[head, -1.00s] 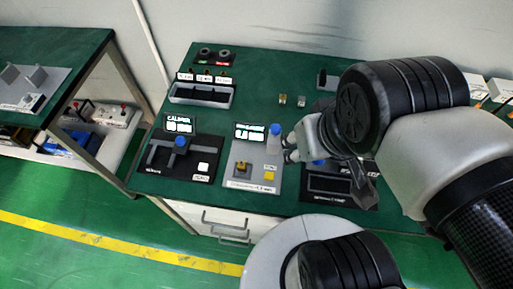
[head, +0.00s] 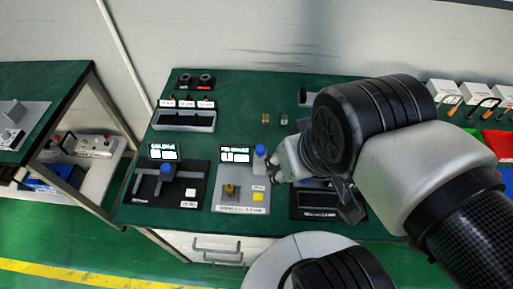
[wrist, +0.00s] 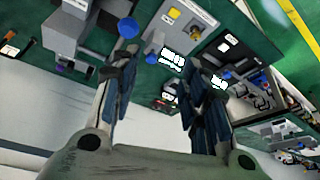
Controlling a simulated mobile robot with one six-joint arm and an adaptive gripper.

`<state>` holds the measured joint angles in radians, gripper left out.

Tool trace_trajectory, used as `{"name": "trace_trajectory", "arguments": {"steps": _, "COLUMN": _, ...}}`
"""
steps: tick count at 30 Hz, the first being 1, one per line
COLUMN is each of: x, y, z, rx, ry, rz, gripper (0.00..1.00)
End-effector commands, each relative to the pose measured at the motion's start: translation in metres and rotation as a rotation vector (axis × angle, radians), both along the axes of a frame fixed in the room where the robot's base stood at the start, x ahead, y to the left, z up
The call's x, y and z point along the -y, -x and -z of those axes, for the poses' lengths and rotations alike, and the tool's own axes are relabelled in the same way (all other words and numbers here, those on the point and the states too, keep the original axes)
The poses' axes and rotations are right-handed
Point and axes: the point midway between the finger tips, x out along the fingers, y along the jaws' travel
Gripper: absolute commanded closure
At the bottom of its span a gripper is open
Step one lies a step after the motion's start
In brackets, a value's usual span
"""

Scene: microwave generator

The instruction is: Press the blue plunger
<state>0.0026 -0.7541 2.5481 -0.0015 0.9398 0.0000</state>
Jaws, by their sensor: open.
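My gripper (head: 274,171) is just right of the plunger and slightly nearer the front in the head view. In the wrist view the fingers of my gripper (wrist: 162,68) are spread, with nothing held. The blue plunger (wrist: 153,57) shows between the fingertips there, beside the screen. Whether a finger touches it cannot be told.
A caliper device (head: 168,185) with a blue knob stands left of the tester. A black device (head: 315,207) stands to its right, partly under my arm. A dark tray (head: 184,119) lies behind. Bare green tabletop (head: 235,115) is behind the tester.

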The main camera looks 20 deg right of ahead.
Motion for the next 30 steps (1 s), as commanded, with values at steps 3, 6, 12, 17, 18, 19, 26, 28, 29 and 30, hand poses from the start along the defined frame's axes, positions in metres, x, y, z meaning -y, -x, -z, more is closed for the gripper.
{"name": "trace_trajectory", "arguments": {"steps": 3, "x": 0.000, "y": 0.000, "z": 0.000, "rx": 0.000, "ry": 0.000, "rz": 0.000, "gripper": 0.59}}
{"name": "trace_trajectory", "arguments": {"steps": 6, "x": 0.000, "y": 0.000, "z": 0.000, "rx": 0.000, "ry": 0.000, "rz": 0.000, "gripper": 0.59}}
{"name": "trace_trajectory", "arguments": {"steps": 12, "x": 0.000, "y": 0.000, "z": 0.000, "rx": 0.000, "ry": 0.000, "rz": 0.000, "gripper": 0.59}}
{"name": "trace_trajectory", "arguments": {"steps": 17, "x": 0.000, "y": 0.000, "z": 0.000, "rx": -0.001, "ry": 0.000, "rz": 0.001, "gripper": 0.63}}
{"name": "trace_trajectory", "arguments": {"steps": 18, "x": 0.000, "y": -0.001, "z": -0.001, "rx": -0.004, "ry": -0.001, "rz": 0.002, "gripper": 0.66}}
{"name": "trace_trajectory", "arguments": {"steps": 19, "x": 0.000, "y": -0.003, "z": -0.002, "rx": -0.007, "ry": -0.002, "rz": 0.005, "gripper": 0.68}}
{"name": "trace_trajectory", "arguments": {"steps": 26, "x": 0.001, "y": -0.036, "z": -0.014, "rx": -0.078, "ry": -0.020, "rz": 0.056, "gripper": 0.83}}
{"name": "trace_trajectory", "arguments": {"steps": 28, "x": 0.002, "y": -0.054, "z": -0.018, "rx": -0.111, "ry": -0.029, "rz": 0.082, "gripper": 0.88}}
{"name": "trace_trajectory", "arguments": {"steps": 29, "x": 0.002, "y": -0.061, "z": -0.018, "rx": -0.127, "ry": -0.032, "rz": 0.093, "gripper": 0.90}}
{"name": "trace_trajectory", "arguments": {"steps": 30, "x": 0.003, "y": -0.072, "z": -0.019, "rx": -0.146, "ry": -0.037, "rz": 0.111, "gripper": 0.93}}
